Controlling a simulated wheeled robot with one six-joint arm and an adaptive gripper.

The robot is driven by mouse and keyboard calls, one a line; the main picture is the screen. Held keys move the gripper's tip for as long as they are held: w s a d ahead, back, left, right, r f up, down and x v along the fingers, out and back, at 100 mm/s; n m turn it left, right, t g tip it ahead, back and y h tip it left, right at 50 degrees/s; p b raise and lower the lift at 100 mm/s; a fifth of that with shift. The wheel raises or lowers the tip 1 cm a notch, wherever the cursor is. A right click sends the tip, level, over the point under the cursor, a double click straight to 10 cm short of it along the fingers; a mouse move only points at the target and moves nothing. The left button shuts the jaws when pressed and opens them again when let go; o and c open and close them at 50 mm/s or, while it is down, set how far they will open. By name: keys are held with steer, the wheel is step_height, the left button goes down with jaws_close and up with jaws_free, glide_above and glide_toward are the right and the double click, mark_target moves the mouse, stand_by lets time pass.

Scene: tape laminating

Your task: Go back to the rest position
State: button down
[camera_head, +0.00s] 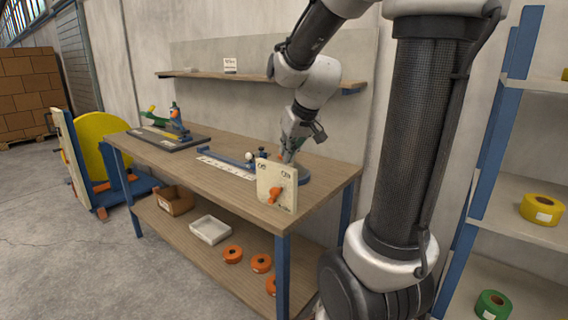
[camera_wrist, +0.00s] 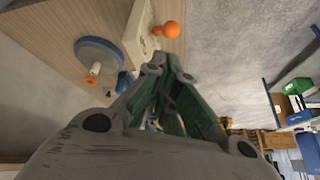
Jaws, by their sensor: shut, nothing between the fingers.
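My gripper (camera_head: 292,150) is over the right part of the wooden workbench (camera_head: 215,165), close behind a pale switch panel with an orange knob (camera_head: 276,186). The wrist view shows my gripper (camera_wrist: 168,65) with its green-sided fingers drawn together and nothing between them. In that view the panel's orange knob (camera_wrist: 171,29) is just beyond the fingertips, apart from them or touching; I cannot tell. A blue round disc (camera_wrist: 98,62) with a pale post is to the left of the fingers.
A laminating rig with a blue rail (camera_head: 232,165) lies on the bench, and a dark base with a green-orange device (camera_head: 172,135) stands at its left. A wall shelf (camera_head: 260,80) is behind. Orange tape rolls (camera_head: 233,254) lie below; a blue rack (camera_head: 500,130) stands right.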

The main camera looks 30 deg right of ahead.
steer(key=shift+s+r, duration=0.1)
steer(key=shift+r, duration=0.2)
stand_by(0.4)
